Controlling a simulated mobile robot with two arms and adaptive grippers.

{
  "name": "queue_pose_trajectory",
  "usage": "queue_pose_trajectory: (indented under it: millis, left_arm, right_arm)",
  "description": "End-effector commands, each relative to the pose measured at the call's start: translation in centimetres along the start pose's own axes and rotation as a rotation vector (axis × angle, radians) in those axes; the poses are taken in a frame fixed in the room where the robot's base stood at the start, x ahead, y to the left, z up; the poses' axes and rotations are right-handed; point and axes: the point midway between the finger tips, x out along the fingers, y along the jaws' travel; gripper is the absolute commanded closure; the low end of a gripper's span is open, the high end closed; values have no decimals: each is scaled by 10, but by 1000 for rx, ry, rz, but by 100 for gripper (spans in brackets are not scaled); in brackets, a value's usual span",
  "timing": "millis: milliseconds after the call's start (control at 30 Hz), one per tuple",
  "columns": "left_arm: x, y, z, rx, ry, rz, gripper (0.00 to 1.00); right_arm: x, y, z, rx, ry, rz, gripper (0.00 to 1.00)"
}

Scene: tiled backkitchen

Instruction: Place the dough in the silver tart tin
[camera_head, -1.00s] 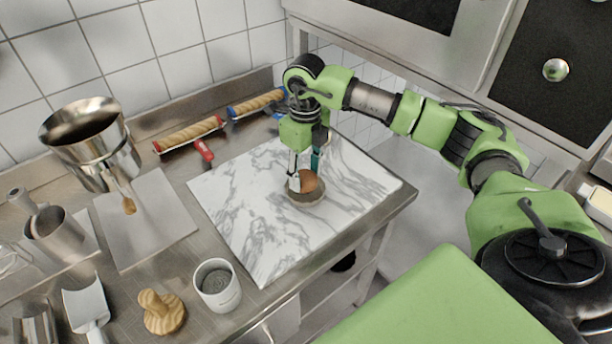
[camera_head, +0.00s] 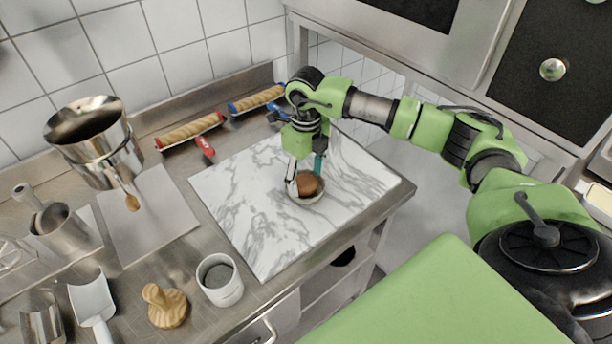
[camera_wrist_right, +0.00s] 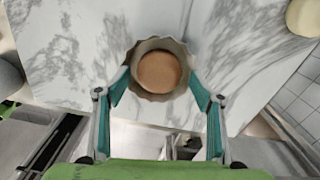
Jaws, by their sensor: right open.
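The dough (camera_head: 308,183) is a brown-orange round piece. It sits inside the silver tart tin (camera_head: 310,199), a small fluted tin on the marble board. In the right wrist view the dough (camera_wrist_right: 158,72) lies within the rim of the tin (camera_wrist_right: 146,46). My right gripper (camera_head: 304,185) is just above the tin, its fingers on either side of the dough. In the right wrist view the fingers of the right gripper (camera_wrist_right: 160,95) stand apart and do not touch the dough. My left gripper is not in view.
The marble board (camera_head: 250,215) lies on the steel counter. A white cup (camera_head: 219,281), a wooden press (camera_head: 166,306) and a scoop (camera_head: 92,305) stand at the front left. A pale round thing (camera_wrist_right: 304,16) shows at the wrist view's top right.

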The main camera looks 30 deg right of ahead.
Motion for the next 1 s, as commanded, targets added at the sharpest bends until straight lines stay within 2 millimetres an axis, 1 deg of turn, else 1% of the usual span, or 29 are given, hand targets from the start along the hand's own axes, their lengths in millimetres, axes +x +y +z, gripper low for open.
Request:
queue_pose_trajectory:
  millis: [100,167,267,500,600,700,833,1000]
  left_arm:
    - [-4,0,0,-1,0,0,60]
    - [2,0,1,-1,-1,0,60]
    - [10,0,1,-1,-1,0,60]
    - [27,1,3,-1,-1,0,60]
    - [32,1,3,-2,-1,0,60]
    - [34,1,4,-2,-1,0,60]
    - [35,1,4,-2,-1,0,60]
    - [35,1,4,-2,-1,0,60]
  right_arm:
    - [-4,0,-1,0,3,0,40]
    - [-8,0,0,-1,1,0,40]
    - [-26,0,1,0,-4,-1,40]
    - [-79,0,1,-1,-4,-1,40]
    - [-98,0,1,0,-3,-1,40]
    - [-111,0,1,0,-1,0,40]
    - [-120,0,0,0,1,0,40]
    - [-123,0,0,0,2,0,40]
